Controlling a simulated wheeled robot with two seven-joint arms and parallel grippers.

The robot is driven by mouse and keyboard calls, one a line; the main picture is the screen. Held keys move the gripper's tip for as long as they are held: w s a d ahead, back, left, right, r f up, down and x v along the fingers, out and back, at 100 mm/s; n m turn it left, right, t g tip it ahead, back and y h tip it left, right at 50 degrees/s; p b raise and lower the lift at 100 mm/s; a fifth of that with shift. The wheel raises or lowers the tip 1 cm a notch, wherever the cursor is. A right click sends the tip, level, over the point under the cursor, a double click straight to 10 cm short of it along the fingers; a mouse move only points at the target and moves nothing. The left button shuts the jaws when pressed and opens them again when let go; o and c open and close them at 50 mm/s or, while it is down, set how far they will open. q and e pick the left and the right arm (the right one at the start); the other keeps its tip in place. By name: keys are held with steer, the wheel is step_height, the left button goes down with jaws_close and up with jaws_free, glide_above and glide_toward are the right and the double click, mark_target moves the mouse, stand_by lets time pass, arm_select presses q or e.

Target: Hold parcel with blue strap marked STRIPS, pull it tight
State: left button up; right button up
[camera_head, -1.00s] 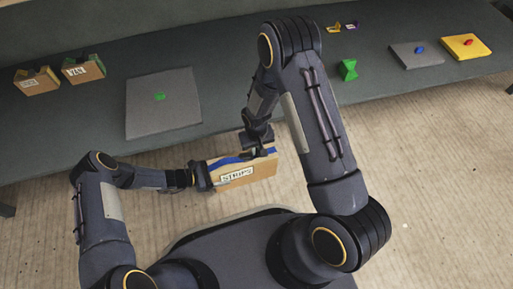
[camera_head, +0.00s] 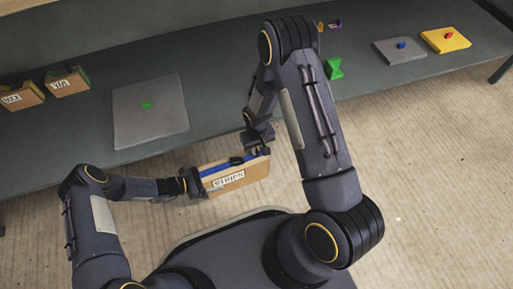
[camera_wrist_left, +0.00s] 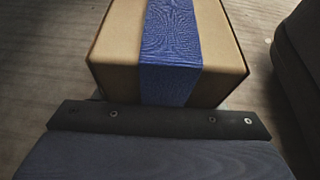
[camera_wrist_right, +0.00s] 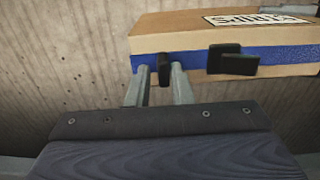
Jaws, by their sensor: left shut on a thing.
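The cardboard parcel marked STRIPS (camera_head: 229,180) is held up off the table, in front of me, with a blue strap (camera_head: 215,170) around it. My left gripper (camera_head: 192,182) is shut on the parcel's left end. In the left wrist view the strap (camera_wrist_left: 170,45) lies flat over the box. My right gripper (camera_head: 262,152) is at the parcel's right end. In the right wrist view its two fingers (camera_wrist_right: 160,85) stand on either side of a small black tab (camera_wrist_right: 164,70) at the strap. Whether they grip it is unclear. A black buckle (camera_wrist_right: 230,60) sits on the strap beside them.
The long dark table (camera_head: 240,85) runs behind the parcel. It bears a grey slab with a green mark (camera_head: 150,125), two cardboard boxes (camera_head: 68,83) at left, a green piece (camera_head: 334,68), a smaller grey slab (camera_head: 398,54) and a yellow slab (camera_head: 447,42). Open floor lies at right.

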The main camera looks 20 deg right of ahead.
steer(key=shift+r, duration=0.15)
step_height(320, 180, up, 12)
stand_by(0.4)
arm_select(q)
steer(key=o, duration=1.5)
steer(key=shift+c, duration=0.2)
steer(key=v, duration=1.2)
